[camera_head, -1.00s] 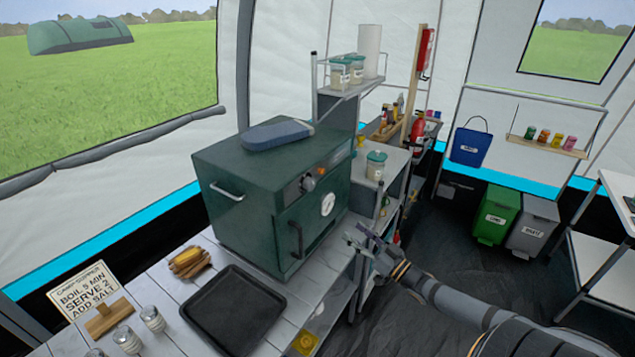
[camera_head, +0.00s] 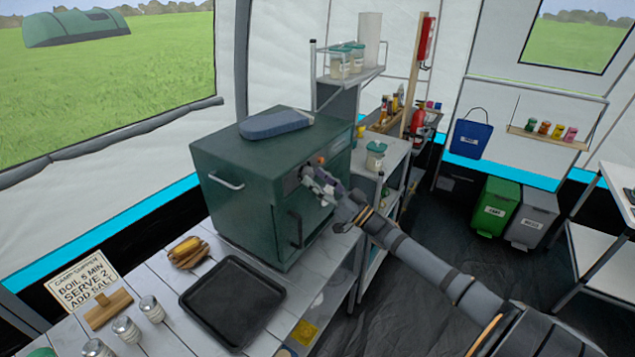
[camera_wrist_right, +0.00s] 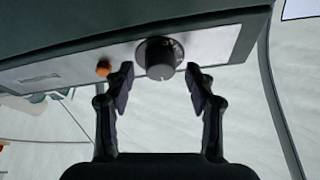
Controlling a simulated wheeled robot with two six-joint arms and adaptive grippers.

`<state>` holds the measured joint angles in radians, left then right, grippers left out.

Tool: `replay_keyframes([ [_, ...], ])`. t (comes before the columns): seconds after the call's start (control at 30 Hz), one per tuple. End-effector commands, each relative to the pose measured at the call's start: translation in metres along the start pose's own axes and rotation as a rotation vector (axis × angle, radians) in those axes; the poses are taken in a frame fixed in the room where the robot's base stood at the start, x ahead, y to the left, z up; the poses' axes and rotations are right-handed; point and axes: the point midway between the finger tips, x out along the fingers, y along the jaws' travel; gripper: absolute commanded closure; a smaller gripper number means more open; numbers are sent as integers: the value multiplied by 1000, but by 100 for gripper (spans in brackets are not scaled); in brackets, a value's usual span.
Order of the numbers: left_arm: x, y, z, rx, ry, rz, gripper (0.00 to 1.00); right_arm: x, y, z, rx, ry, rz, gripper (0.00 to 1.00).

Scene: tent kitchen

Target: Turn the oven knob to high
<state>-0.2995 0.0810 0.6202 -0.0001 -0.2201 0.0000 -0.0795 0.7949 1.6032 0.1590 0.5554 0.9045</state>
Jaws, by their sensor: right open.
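The dark green oven (camera_head: 240,185) stands on the slatted counter. Its round dark knob (camera_wrist_right: 159,58) sits on a light panel (camera_wrist_right: 215,45) in the right wrist view. An orange button or light (camera_wrist_right: 103,68) is beside the knob on that panel. My right gripper (camera_head: 314,178) is at the oven's front, over the knob area, and hides the knob in the head view. In the right wrist view my right gripper (camera_wrist_right: 158,82) is open, with one finger on each side of the knob's lower part. I cannot tell whether the fingers touch it. My left gripper is not in view.
A blue-grey case (camera_head: 275,124) lies on the oven. A shelf with a lidded jar (camera_head: 375,157) stands behind my right arm.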

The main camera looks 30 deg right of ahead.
Motion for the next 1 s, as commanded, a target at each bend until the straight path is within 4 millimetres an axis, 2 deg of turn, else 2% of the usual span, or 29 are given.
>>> replay_keyframes([
  [0.3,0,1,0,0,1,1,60,4,0,0,0,-1,0,46],
  [0.7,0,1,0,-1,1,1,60,4,0,0,0,-1,0,99],
  [1.0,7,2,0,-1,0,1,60,3,1,2,-41,-3,-16,99],
])
